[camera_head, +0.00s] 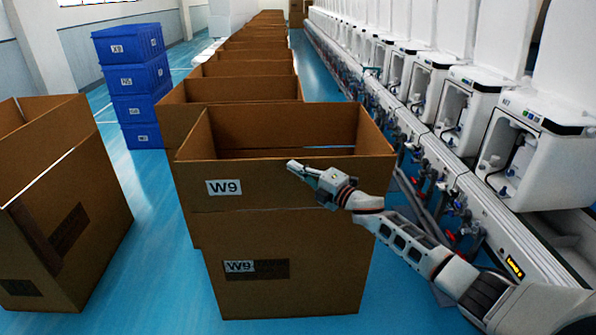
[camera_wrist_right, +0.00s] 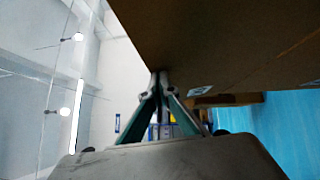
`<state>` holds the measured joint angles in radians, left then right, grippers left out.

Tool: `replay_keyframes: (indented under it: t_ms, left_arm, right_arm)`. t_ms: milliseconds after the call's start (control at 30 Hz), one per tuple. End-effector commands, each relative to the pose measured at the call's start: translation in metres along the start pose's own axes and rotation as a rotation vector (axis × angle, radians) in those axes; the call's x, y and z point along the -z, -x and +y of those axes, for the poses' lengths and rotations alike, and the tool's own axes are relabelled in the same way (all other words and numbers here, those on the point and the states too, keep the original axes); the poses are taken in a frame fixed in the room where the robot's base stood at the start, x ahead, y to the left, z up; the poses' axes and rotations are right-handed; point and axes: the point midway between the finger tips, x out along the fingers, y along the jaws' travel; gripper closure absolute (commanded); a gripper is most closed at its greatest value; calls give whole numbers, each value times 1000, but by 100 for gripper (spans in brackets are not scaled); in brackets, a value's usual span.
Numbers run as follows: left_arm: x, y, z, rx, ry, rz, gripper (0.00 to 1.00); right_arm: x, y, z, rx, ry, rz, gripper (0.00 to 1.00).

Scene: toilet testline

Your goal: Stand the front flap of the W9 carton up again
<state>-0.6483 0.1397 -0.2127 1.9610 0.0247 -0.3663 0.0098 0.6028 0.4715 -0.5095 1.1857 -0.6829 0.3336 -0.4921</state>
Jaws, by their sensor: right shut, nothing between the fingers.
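The W9 carton (camera_head: 310,285) stands on the floor in the middle of the head view, with its top open. Its front flap (camera_head: 270,183), with a W9 label on it, stands up or nearly so above the crease. A second W9 label shows on the front wall below. My right gripper (camera_head: 292,165) is shut and empty, in front of the flap near its top edge. In the right wrist view, the shut fingertips (camera_wrist_right: 160,76) are close beside a cardboard panel (camera_wrist_right: 225,40); I cannot tell if they touch it. My left gripper is not in view.
A row of open cartons (camera_head: 235,90) runs back behind W9. Another open carton (camera_head: 75,215) stands to the left, with blue floor between. Blue crates (camera_head: 140,108) are stacked farther back. The toilet test line (camera_head: 455,170) with hoses runs along the right.

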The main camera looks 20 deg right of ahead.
Motion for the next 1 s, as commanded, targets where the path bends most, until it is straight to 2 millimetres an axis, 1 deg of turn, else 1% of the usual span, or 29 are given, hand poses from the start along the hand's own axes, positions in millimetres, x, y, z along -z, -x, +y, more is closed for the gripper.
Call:
replay_keyframes:
  t_ms: [33, 100, 333, 1000]
  left_arm:
    - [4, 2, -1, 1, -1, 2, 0]
    - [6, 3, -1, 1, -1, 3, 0]
    - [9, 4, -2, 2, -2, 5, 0]
    - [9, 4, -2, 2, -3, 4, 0]
  right_arm:
    - [-4, -4, 3, 2, -3, -2, 100]
    - [-6, -7, 3, 0, -3, -1, 100]
    - [-12, -13, 3, 0, 0, 0, 100]
    - [-13, -14, 3, -2, 0, 2, 100]
